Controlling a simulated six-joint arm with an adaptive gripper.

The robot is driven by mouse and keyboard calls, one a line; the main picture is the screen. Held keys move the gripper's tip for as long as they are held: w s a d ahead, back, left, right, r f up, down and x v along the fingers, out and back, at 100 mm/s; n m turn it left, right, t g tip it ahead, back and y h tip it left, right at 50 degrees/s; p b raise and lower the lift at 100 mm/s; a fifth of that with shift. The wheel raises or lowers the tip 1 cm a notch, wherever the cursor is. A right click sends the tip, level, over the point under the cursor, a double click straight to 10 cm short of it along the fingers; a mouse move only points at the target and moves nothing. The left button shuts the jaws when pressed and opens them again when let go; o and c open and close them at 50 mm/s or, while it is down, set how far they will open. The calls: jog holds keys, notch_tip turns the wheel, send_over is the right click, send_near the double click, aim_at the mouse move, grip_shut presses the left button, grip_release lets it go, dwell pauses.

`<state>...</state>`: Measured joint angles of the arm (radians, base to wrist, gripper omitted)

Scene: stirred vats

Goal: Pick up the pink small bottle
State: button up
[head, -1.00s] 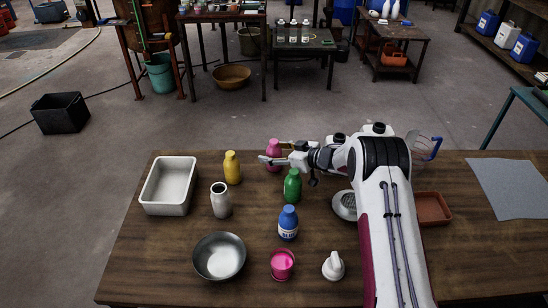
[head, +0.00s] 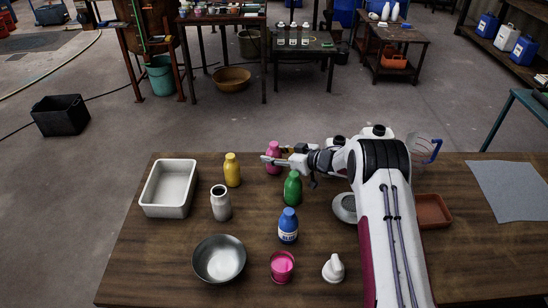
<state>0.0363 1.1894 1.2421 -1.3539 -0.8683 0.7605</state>
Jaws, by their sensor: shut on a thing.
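The pink small bottle (head: 273,153) stands upright near the far edge of the wooden table, between the yellow bottle and the green bottle. My gripper (head: 270,159) reaches it from the right and is shut on it, with a finger across the bottle's near side. The far finger is mostly hidden behind the bottle. I cannot tell whether the bottle's base touches the table.
A green bottle (head: 292,188) stands just in front of my gripper. The front left is clear.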

jog(key=shift+r, duration=0.2)
jog(key=shift+r, duration=4.85)
